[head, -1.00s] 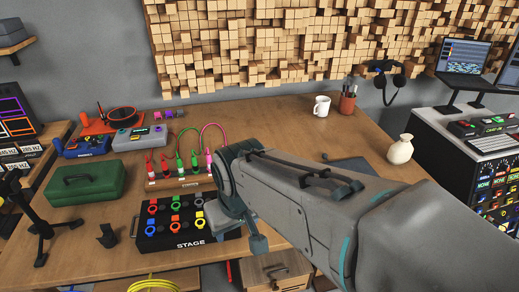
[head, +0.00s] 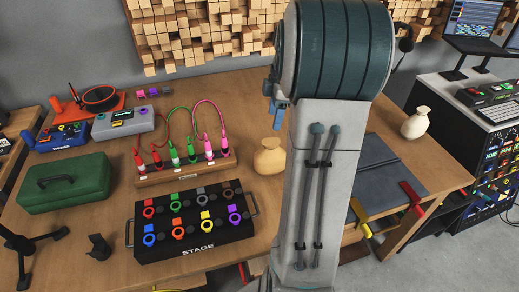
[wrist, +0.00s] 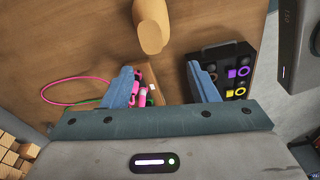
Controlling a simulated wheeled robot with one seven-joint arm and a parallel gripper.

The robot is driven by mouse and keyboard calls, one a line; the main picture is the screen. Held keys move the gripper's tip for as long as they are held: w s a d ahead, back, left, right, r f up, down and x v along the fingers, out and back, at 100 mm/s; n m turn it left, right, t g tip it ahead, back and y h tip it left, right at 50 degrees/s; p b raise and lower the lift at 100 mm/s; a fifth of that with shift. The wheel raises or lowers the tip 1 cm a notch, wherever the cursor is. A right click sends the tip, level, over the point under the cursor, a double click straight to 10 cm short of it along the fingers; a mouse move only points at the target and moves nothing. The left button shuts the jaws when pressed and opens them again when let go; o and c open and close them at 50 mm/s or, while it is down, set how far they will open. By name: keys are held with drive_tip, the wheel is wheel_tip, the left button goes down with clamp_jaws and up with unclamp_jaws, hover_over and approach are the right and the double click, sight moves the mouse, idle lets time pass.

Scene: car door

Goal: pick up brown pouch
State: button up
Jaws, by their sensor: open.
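The brown pouch (head: 269,157), a tan rounded bag with a narrow neck, stands on the wooden table behind the stage box and right of the plug strip. Part of its right side is close to or behind my arm. In the wrist view a tan pouch (wrist: 151,26) is at the top, ahead of the fingertips and apart from them. My gripper (wrist: 162,80) is open, its two blue fingers spread with nothing held. In the head view only a bit of blue finger (head: 277,108) shows beside my arm, which hides the rest.
A black stage box (head: 192,222) with coloured connectors and a plug strip (head: 183,168) with looped cables stand left of the pouch. A paler pouch (head: 416,122) stands farther right, behind a dark panel (head: 386,170) with clamps. A green case (head: 64,184) is at left.

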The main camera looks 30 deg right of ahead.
sight(271, 141)
drive_tip(key=shift+n, duration=0.5)
drive_tip(key=f, duration=0.3)
drive_tip(key=w+f, duration=0.1)
drive_tip(key=f, duration=0.1)
drive_tip(key=d+f, duration=0.1)
drive_tip(key=f, duration=0.2)
drive_tip(key=shift+w+f, duration=0.2)
drive_tip(key=shift+f, duration=0.15)
drive_tip(key=shift+w+a+f, duration=0.1)
drive_tip(key=shift+a+f, duration=0.1)
drive_tip(key=shift+f, duration=0.7)
drive_tip(key=shift+a+f, duration=0.25)
drive_tip(key=shift+f, duration=0.7)
drive_tip(key=shift+w+a+f, duration=0.1)
drive_tip(key=shift+a+f, duration=0.1)
drive_tip(key=shift+f, duration=0.7)
clamp_jaws()
